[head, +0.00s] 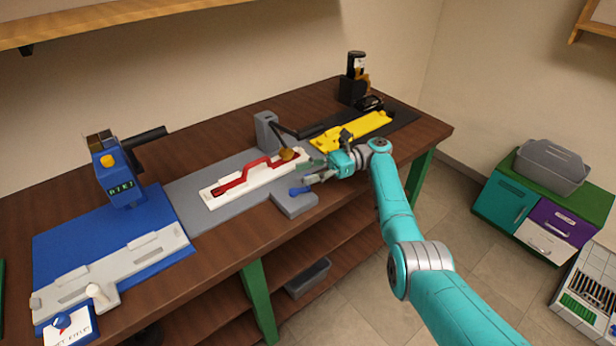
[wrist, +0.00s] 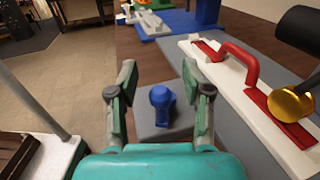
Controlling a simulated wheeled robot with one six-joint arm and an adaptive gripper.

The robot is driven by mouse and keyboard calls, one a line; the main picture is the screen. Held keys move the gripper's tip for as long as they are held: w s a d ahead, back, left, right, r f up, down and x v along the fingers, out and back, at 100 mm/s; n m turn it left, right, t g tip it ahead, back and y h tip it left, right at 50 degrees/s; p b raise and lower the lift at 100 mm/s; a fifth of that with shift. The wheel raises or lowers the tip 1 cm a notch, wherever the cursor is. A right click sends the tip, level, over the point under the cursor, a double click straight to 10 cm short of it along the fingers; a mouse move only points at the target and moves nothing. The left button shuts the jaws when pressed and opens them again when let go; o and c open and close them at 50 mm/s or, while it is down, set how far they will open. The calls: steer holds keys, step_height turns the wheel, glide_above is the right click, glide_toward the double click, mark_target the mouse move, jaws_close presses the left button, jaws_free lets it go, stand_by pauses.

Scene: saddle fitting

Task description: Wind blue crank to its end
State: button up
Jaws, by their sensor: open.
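The blue crank (head: 298,191) sits on a small grey block (head: 296,204) at the front edge of the bench. In the wrist view its blue knob (wrist: 161,98) lies between and beyond my open fingers. My gripper (head: 309,172) is open and empty, just right of and above the crank in the head view. In the wrist view my gripper (wrist: 158,82) has a finger on each side of the knob's line of sight. I cannot tell any contact with the knob. The crank's shaft is mostly hidden by the knob in the wrist view.
A white plate (head: 222,195) with a red handle (head: 240,176) lies behind the crank. A grey post (head: 267,130) with a black lever stands behind it. A yellow fixture (head: 345,132) is at the right, a blue press (head: 118,178) at the left.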

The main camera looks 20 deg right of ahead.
step_height(320, 180, up, 8)
steer(key=shift+r, duration=0.15)
stand_by(0.4)
